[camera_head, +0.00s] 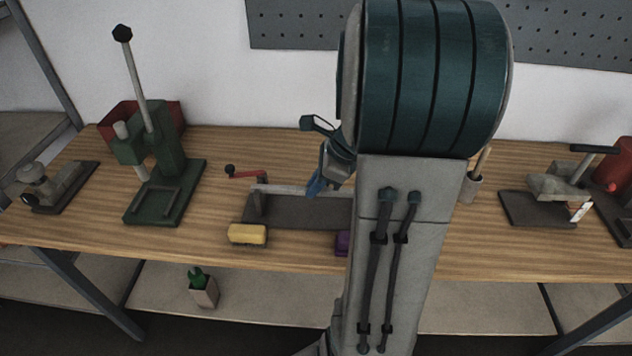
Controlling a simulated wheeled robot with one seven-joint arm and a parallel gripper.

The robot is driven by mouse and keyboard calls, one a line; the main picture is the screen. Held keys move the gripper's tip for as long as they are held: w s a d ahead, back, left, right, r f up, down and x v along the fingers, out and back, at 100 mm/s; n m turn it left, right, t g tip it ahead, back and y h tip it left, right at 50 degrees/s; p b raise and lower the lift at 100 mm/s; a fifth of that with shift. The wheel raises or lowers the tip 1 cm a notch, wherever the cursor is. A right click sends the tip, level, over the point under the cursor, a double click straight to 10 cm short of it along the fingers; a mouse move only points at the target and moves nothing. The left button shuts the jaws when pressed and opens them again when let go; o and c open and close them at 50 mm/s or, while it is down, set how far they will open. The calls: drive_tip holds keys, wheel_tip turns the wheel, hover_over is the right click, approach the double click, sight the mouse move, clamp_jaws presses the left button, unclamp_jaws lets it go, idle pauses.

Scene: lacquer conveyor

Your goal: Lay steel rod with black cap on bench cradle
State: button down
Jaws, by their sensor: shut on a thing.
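My gripper (316,186) is blue at its fingers and sits just left of my arm, over the middle of the bench. It is shut on a pale grey bar that looks like the steel rod (285,189). The rod lies about level, just over the dark base of what seems to be the bench cradle (290,212). Its left end is by the cradle's upright left end; I cannot tell whether it touches. No black cap can be made out on this rod. My arm hides the cradle's right part and perhaps the rod's right end.
A red crank with a black knob (245,173) is behind the cradle's left end. A yellow block (248,234) and a partly hidden purple block (342,242) are in front. A tall green press (165,180) stands left. A grey-topped device (555,188) stands right.

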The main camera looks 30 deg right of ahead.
drive_tip(key=c, duration=1.3)
unclamp_jaws()
drive_tip(key=v, duration=1.3)
drive_tip(key=shift+s+d+r+p, duration=0.1)
drive_tip(key=shift+d+r+p, duration=0.05)
drive_tip(key=shift+r+p, duration=0.2)
drive_tip(key=s+a+f+n+h, duration=0.1)
drive_tip(key=s+a+f+n, duration=0.1)
drive_tip(key=a+n, duration=0.4)
drive_tip(key=s+a+f+n+h, duration=0.2)
drive_tip(key=a+n, duration=0.4)
drive_tip(key=n, duration=0.4)
drive_tip(key=s+a+f+n+h, duration=0.1)
drive_tip(key=s+a+f+n, duration=0.1)
drive_tip(key=s+a+n, duration=0.2)
drive_tip(key=shift+a+f+n+h, duration=0.1)
drive_tip(key=shift+a+n, duration=0.25)
drive_tip(key=shift+n, duration=0.45)
drive_tip(key=shift+a+r+n+h, duration=0.1)
drive_tip(key=shift+a+n, duration=0.3)
drive_tip(key=shift+n, duration=0.4)
drive_tip(key=shift+a+f+n+h, duration=0.1)
drive_tip(key=shift+a+n, duration=0.25)
drive_tip(key=shift+n, duration=0.45)
